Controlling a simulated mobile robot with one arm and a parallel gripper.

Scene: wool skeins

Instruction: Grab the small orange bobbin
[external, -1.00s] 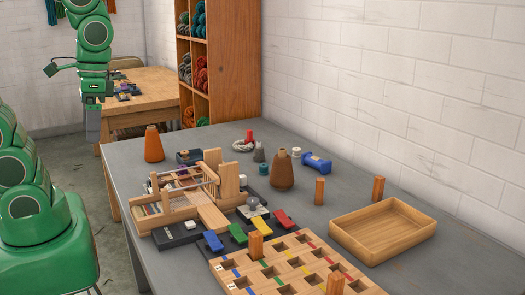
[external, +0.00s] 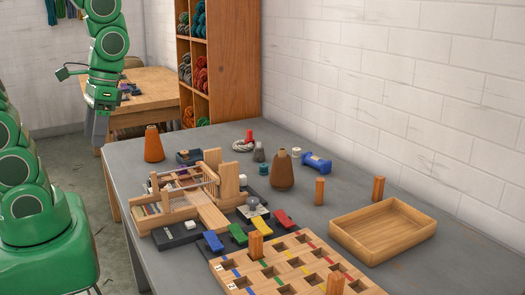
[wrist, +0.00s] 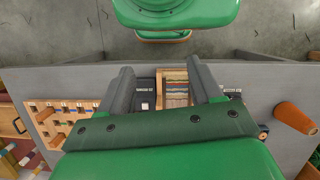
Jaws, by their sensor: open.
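An orange cone of thread (external: 154,146) stands upright at the far left of the grey table. It also shows at the right of the wrist view (wrist: 295,117). I cannot make out a separate small orange bobbin in either view. My gripper (wrist: 163,76) is open and empty, its two dark fingers spread apart above the table's near edge. The small loom (wrist: 175,88) shows between and beyond the fingers. In the external view my gripper (external: 97,126) hangs at the upper left, left of the orange cone and apart from it.
The wooden loom (external: 185,200) stands mid-table. Around it are a brown cone (external: 282,172), a blue spool (external: 316,163), a teal spool (external: 263,169) and coloured clips. A pegboard (external: 290,265) lies in front, an empty wooden tray (external: 383,228) at right.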

